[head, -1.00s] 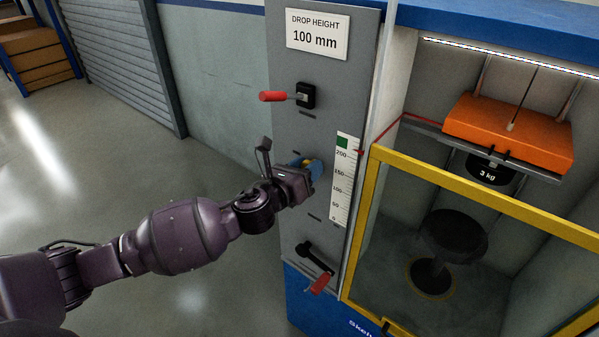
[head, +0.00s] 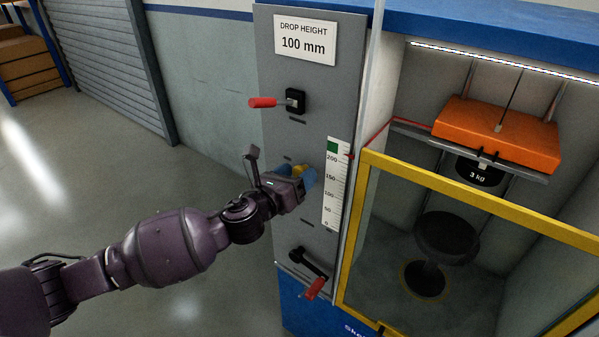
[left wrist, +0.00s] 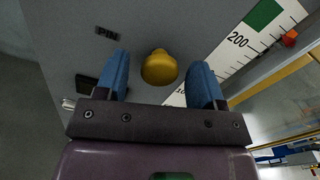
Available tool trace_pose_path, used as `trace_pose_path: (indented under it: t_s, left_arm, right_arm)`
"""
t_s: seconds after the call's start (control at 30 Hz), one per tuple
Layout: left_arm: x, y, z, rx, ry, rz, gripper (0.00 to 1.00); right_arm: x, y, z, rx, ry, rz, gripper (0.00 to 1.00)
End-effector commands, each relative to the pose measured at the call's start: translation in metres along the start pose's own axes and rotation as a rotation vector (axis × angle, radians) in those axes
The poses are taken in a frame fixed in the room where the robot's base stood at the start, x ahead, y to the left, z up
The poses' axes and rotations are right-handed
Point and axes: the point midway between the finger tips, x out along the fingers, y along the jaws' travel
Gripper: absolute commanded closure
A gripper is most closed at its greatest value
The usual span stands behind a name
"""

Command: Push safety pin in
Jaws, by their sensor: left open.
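The safety pin is a yellow knob (left wrist: 159,68) on the grey panel (left wrist: 60,35), with a "PIN" label (left wrist: 107,33) beside it in the left wrist view. My left gripper (left wrist: 160,82) is open, with one blue finger on each side of the knob and a gap to both. In the head view the left gripper (head: 306,176) is close in front of the panel, and a bit of the yellow knob (head: 297,169) shows at its fingers. How far the knob sticks out is hard to tell. My right gripper is not in view.
A red-handled lever (head: 264,102) sits above my gripper and a red-handled crank (head: 314,288) below it. A height scale (head: 336,185) runs just right.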

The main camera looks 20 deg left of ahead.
Motion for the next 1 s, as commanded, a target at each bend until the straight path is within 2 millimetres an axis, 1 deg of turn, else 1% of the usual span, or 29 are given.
trace_pose_path:
  t_s: [0.3, 0.4, 0.5, 0.7, 1.0]
  left_arm:
    - [-0.058, 0.001, -0.001, 0.0, 0.002, 0.001, 0.37]
    - [-0.073, 0.0, -0.001, 0.0, 0.002, 0.001, 0.37]
    - [-0.084, 0.001, -0.001, 0.0, 0.001, 0.002, 0.37]
    - [-0.094, 0.0, 0.0, 0.0, -0.001, 0.001, 0.37]
    - [-0.095, 0.0, 0.001, 0.0, -0.001, 0.0, 0.37]
  right_arm:
    - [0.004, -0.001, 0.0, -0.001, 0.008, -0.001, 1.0]
    - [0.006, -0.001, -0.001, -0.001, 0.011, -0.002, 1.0]
    - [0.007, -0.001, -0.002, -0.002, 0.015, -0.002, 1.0]
    - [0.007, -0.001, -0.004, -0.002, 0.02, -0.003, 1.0]
    - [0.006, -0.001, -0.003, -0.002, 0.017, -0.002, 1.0]
